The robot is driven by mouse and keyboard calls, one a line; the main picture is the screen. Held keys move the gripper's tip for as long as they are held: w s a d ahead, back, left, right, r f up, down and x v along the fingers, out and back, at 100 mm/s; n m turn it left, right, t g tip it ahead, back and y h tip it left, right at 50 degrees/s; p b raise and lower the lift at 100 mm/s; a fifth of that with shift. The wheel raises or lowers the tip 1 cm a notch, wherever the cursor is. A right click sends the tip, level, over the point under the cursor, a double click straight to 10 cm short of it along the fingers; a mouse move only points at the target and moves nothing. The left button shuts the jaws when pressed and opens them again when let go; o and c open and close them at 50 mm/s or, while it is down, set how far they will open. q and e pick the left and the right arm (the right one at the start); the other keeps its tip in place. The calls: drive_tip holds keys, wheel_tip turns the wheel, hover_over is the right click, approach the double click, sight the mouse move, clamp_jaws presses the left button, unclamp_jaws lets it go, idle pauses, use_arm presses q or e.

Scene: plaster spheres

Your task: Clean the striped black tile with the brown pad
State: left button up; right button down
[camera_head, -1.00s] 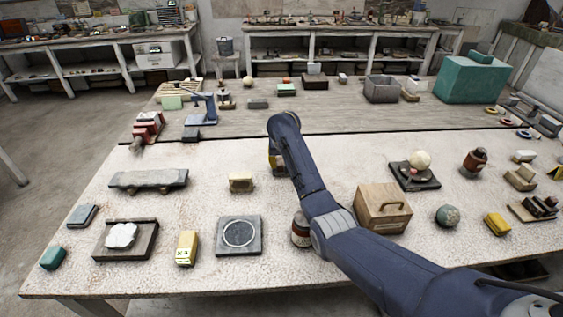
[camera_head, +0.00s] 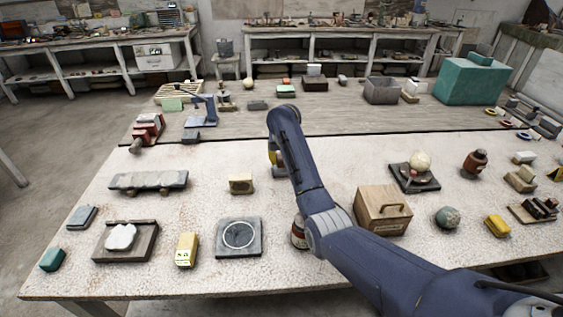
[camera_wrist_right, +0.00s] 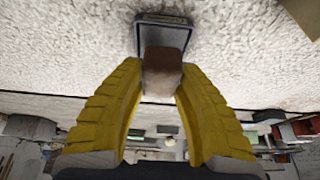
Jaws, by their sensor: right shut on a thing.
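My right gripper (camera_head: 273,158) is mostly hidden behind my own arm in the head view; only a bit of a yellow finger shows. In the right wrist view its two yellow fingers (camera_wrist_right: 162,88) are shut on the brown pad (camera_wrist_right: 162,68), a small block. Just past the pad in that view is a dark-rimmed flat tile (camera_wrist_right: 165,35), greyish inside, partly covered by the pad. Its stripes are not clear, and I cannot tell whether the pad touches it. I cannot make out this tile in the head view. My left gripper is not in view.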

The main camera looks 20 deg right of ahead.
drive_tip(key=shift+r, duration=2.05)
